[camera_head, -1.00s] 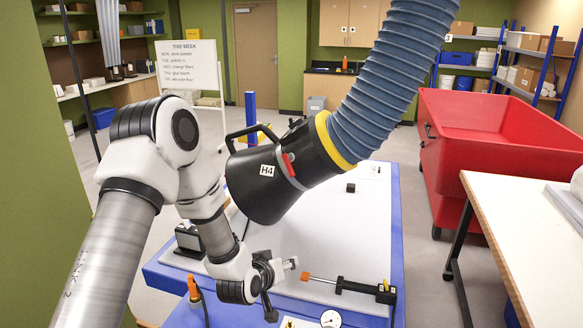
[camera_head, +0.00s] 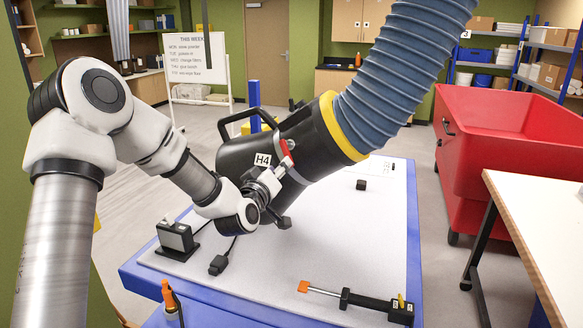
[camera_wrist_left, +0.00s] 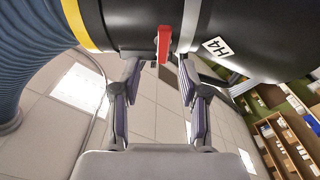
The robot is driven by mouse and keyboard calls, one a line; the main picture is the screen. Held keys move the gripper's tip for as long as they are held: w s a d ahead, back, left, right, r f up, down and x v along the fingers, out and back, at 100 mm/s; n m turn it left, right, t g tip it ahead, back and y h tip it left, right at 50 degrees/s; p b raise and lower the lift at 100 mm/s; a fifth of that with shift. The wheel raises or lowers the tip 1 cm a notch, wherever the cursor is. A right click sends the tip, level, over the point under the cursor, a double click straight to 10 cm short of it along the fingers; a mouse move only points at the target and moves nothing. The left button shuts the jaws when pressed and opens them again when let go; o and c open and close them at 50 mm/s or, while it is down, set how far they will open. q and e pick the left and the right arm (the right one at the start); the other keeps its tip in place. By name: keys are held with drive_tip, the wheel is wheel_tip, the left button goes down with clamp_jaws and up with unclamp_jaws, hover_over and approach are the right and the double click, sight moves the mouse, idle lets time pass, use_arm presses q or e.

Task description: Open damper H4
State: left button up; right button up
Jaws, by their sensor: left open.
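The black extraction hood (camera_head: 240,158) carries the H4 label (camera_head: 262,160) and hangs on a ribbed blue hose. The red damper lever (camera_head: 287,149) sits on the hood beside a grey band and is partly hidden by my gripper. My left gripper (camera_head: 284,194) is open at the hood's near side, close under the lever. My right gripper is out of view.
Below the hood is a pale bench top (camera_head: 250,268) with a blue edge. An orange-tipped tool (camera_head: 350,298), a small black block (camera_head: 361,185) and a black-and-grey device (camera_head: 177,238) lie on it. A red bin (camera_head: 495,140) and a white table (camera_head: 550,215) stand to the right.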

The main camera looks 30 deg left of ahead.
sight(288, 155)
use_arm(q)
drive_tip(key=p+x, duration=0.1)
drive_tip(key=x, duration=0.1)
drive_tip(key=p+x, duration=0.1)
drive_tip(key=x, duration=0.2)
drive_tip(key=p+x, duration=0.1)
drive_tip(key=x, duration=0.1)
drive_tip(key=shift+w+a+f, duration=0.15)
drive_tip(key=shift+w+f, duration=0.1)
drive_tip(key=shift+w, duration=0.35)
drive_tip(key=shift+w+a+f, duration=0.1)
drive_tip(key=shift+w, duration=0.05)
clamp_jaws()
